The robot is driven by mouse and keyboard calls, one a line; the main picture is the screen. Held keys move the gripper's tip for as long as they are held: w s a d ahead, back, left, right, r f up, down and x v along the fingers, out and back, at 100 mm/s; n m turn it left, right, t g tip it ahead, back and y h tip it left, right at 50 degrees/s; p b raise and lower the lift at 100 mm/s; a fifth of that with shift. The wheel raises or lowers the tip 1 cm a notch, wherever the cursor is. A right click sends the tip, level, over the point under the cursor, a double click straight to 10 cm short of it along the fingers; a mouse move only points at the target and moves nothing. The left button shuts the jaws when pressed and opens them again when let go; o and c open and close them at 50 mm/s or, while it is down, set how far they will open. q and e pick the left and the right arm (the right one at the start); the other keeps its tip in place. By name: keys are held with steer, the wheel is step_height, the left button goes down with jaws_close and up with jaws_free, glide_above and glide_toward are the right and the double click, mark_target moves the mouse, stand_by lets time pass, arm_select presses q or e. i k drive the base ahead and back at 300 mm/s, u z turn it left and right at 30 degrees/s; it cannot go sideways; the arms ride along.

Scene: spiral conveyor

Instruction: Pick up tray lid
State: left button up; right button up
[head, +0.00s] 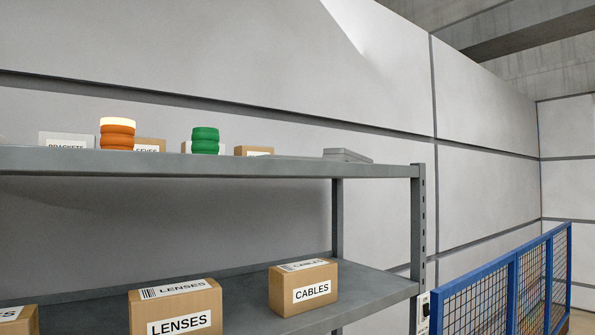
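A flat grey lid-like piece (347,155) lies on the top shelf near its right end and may be the tray lid. A thinner grey flat piece (292,157) lies just left of it, seen almost edge-on. I cannot tell for certain which of them is the lid. Neither of my grippers is in view.
The grey metal shelf (230,167) also bears an orange ribbed container (117,134), a green one (205,141) and labelled boxes. Below stand a CABLES box (303,289) and a LENSES box (175,308). A blue mesh fence (505,285) stands at right.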

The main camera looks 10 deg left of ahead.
mark_target(351, 156)
steer(key=k, duration=1)
steer(key=u, duration=0.75)
steer(key=i, duration=1.2)
steer(key=z, duration=0.75)
